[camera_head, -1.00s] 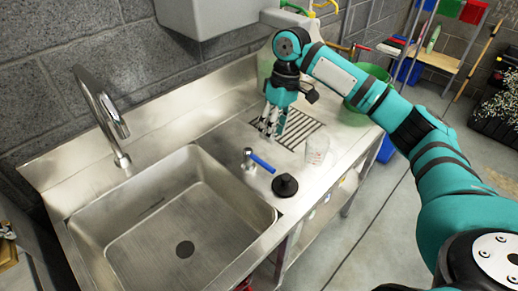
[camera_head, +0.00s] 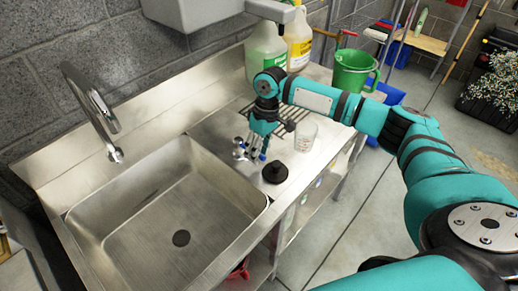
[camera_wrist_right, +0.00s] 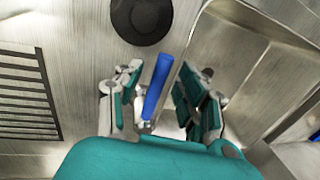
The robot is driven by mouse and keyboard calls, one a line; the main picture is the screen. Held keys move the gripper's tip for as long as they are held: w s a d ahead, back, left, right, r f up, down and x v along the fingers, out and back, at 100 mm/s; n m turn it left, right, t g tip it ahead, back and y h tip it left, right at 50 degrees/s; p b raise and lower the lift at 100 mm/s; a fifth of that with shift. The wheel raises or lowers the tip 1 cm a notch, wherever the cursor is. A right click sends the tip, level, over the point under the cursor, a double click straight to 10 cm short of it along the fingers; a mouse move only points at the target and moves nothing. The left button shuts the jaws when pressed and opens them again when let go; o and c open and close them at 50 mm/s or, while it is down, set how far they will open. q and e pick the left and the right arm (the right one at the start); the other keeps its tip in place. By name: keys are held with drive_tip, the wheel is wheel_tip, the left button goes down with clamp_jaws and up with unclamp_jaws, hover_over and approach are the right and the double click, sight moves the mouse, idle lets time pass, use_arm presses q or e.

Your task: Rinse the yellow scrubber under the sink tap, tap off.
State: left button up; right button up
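The curved metal tap (camera_head: 92,95) stands behind the steel sink basin (camera_head: 130,215); no water shows from its spout. My right gripper (camera_head: 253,155) points down over the counter right of the basin. In the right wrist view the gripper (camera_wrist_right: 163,100) is open, with its fingers on either side of a blue lever (camera_wrist_right: 157,82); I cannot tell whether they touch it. The lever's metal post (camera_head: 238,150) is partly hidden by the gripper in the head view. I see no yellow scrubber. A small metallic piece at the head view's left edge may be my left gripper; it is too cut off to tell.
A black round stopper (camera_head: 275,172) and a clear beaker (camera_head: 305,136) stand near the right gripper. Behind are a drain grate (camera_head: 290,113), a white-green jug (camera_head: 266,52), a yellow jug (camera_head: 298,42) and a green bucket (camera_head: 353,75). The basin is empty.

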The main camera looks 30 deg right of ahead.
use_arm(q)
drive_tip(key=shift+w, duration=0.1)
use_arm(e)
clamp_jaws()
idle(0.4)
